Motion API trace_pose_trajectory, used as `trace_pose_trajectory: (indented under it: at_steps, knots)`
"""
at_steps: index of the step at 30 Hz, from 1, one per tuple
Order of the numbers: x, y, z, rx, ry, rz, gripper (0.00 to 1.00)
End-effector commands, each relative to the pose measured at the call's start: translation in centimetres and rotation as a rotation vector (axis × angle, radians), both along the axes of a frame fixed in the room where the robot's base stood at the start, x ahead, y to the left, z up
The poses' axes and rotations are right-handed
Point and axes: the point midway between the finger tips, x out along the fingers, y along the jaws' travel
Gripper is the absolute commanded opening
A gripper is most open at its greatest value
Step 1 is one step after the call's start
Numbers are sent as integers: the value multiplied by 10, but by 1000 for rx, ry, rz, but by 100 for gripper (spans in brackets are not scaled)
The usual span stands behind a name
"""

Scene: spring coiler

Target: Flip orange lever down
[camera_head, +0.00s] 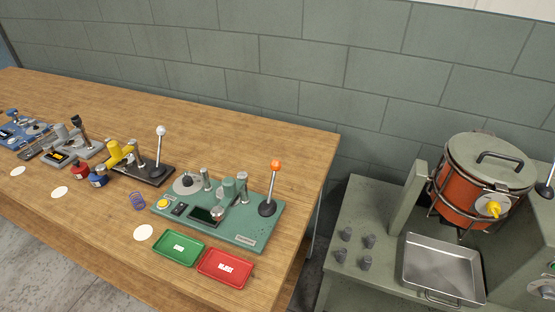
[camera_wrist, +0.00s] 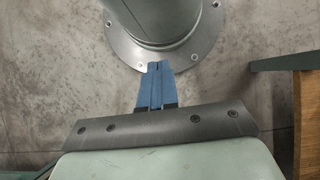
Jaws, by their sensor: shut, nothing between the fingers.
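The orange lever is a round orange knob (camera_head: 275,165) on a thin metal rod that rises from a black base at the right end of a green machine plate (camera_head: 243,237). The rod stands nearly upright, tilted slightly right. My gripper (camera_wrist: 158,66) shows only in the wrist view; its two blue fingers are together with nothing between them. It points at the floor and a round grey bolted flange, away from the lever. The lever is not in the wrist view.
A green tray (camera_head: 179,248) and a red tray (camera_head: 225,268) lie before the machine. A white-knobbed lever (camera_head: 160,130) stands to its left. A second bench at the right holds an orange drum (camera_head: 468,197) and a metal pan (camera_head: 443,268). The wooden table's (camera_head: 245,128) back is clear.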

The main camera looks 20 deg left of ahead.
Motion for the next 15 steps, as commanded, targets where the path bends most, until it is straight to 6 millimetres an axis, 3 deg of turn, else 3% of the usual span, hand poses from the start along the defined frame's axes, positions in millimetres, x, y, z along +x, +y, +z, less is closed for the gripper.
trace_pose_trajectory:
  at_steps: [8,15]
  knots:
    - [18,20,12,27,11,-152,0]
    - [63,67,50,119,74,-483,0]
